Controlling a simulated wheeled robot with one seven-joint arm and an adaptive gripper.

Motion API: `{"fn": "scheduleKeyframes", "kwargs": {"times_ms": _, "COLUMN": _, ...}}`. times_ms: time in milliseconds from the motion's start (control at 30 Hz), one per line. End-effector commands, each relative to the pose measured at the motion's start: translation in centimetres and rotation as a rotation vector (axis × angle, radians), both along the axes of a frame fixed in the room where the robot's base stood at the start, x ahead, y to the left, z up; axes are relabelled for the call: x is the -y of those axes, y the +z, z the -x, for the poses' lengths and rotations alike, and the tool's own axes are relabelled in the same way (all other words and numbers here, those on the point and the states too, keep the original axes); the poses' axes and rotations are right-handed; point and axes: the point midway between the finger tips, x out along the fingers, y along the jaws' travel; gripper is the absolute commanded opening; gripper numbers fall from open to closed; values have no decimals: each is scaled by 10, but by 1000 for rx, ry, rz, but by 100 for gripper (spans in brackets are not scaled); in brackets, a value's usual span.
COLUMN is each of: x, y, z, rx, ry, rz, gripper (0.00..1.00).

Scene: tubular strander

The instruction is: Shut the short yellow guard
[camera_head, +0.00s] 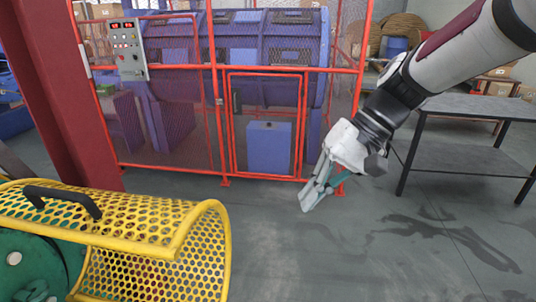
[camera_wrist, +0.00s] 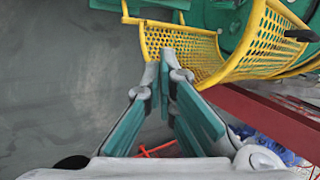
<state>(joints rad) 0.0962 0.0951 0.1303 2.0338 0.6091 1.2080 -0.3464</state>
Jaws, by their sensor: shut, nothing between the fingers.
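The short yellow guard (camera_head: 150,235) is a curved cover of perforated yellow mesh with a tubular rim, at the lower left of the head view. A black handle (camera_head: 62,200) sits on its upper face. Green machinery (camera_head: 28,262) shows under and beside it, so it does not cover everything there. The guard (camera_wrist: 258,45) also shows at the upper right of the wrist view. My gripper (camera_head: 307,203) is shut and empty, pointing down in the air to the right of the guard, apart from it. Its closed fingers (camera_wrist: 167,62) show in the wrist view.
A red mesh fence (camera_head: 222,120) with a control box (camera_head: 127,50) stands behind, around a blue machine (camera_head: 262,35). A dark red post (camera_head: 65,90) rises at left. A grey table (camera_head: 475,108) stands at right. The floor right of the guard is clear.

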Motion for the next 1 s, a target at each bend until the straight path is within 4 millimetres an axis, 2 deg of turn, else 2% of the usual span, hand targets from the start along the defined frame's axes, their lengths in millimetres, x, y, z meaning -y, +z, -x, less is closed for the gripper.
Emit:
{"fn": "scheduleKeyframes", "kwargs": {"times_ms": 33, "x": -9, "y": -26, "z": -23, "rx": -41, "ry": 8, "rz": -55, "gripper": 0}}
{"fn": "scheduleKeyframes", "kwargs": {"times_ms": 300, "x": -55, "y": -113, "z": -116, "rx": -192, "ry": 27, "rz": -403, "gripper": 0}}
{"fn": "scheduleKeyframes", "kwargs": {"times_ms": 500, "x": -75, "y": -182, "z": -181, "rx": -256, "ry": -5, "rz": -681, "gripper": 0}}
{"fn": "scheduleKeyframes", "kwargs": {"times_ms": 600, "x": -80, "y": -211, "z": -207, "rx": -271, "ry": -33, "rz": -804, "gripper": 0}}
{"fn": "scheduleKeyframes", "kwargs": {"times_ms": 700, "x": -81, "y": -234, "z": -227, "rx": -273, "ry": -60, "rz": -898, "gripper": 0}}
{"fn": "scheduleKeyframes", "kwargs": {"times_ms": 800, "x": -81, "y": -249, "z": -239, "rx": -271, "ry": -79, "rz": -959, "gripper": 0}}
{"fn": "scheduleKeyframes", "kwargs": {"times_ms": 1000, "x": -87, "y": -256, "z": -245, "rx": -268, "ry": -91, "rz": -1003, "gripper": 0}}
